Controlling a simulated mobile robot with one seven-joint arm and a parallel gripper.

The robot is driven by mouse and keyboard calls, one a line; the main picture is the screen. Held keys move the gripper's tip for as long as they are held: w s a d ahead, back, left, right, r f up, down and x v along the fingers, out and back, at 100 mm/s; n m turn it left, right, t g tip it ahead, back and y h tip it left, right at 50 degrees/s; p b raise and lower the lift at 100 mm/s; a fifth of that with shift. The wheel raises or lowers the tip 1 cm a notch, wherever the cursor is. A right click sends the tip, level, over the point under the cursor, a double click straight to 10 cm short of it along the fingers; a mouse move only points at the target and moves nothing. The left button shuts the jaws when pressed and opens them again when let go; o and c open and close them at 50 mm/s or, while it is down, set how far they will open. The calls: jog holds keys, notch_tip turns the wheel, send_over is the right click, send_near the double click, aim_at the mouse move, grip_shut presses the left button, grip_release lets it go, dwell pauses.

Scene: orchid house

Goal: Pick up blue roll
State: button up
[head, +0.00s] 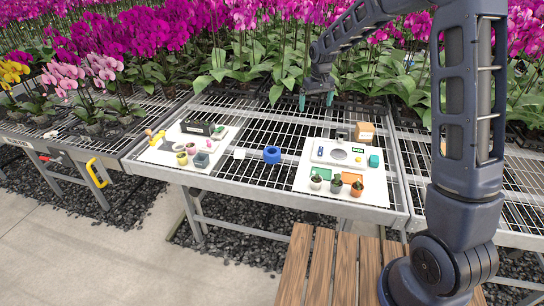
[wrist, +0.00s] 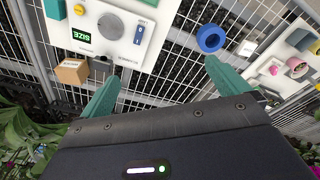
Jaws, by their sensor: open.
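The blue roll (head: 272,155) stands on the wire mesh bench between two white boards. It is a blue ring with a hole in its middle. In the wrist view the blue roll (wrist: 210,38) shows near the top, right of centre, ahead of and apart from the fingers. My gripper (head: 316,102) hangs above the back of the bench, behind and to the right of the roll. In the wrist view my gripper (wrist: 155,88) has its two green fingers spread wide with nothing between them.
The right white board (head: 306,178) holds small potted plants, a teal block (head: 375,160) and coloured patches. A cardboard box (head: 365,132) stands behind it. The left white board (head: 165,155) holds a black tray (head: 198,128) and small pots. A white piece (head: 239,153) lies beside the roll. Orchids crowd the back.

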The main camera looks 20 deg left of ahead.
jog(key=a+f+n, duration=0.1)
jog(key=a+f, duration=0.7)
jog(key=n+g, duration=0.1)
send_near(272, 151)
jog(key=shift+f, duration=0.15)
notch_tip(272, 151, down, 5)
jog(key=shift+f, duration=0.2)
jog(key=shift+w+a+f, duration=0.1)
jog(key=shift+f, duration=1.3)
jog(key=shift+w+a+f, duration=0.1)
jog(key=shift+f, duration=1.3)
jog(key=shift+c, duration=0.4)
jog(key=c, duration=1.1)
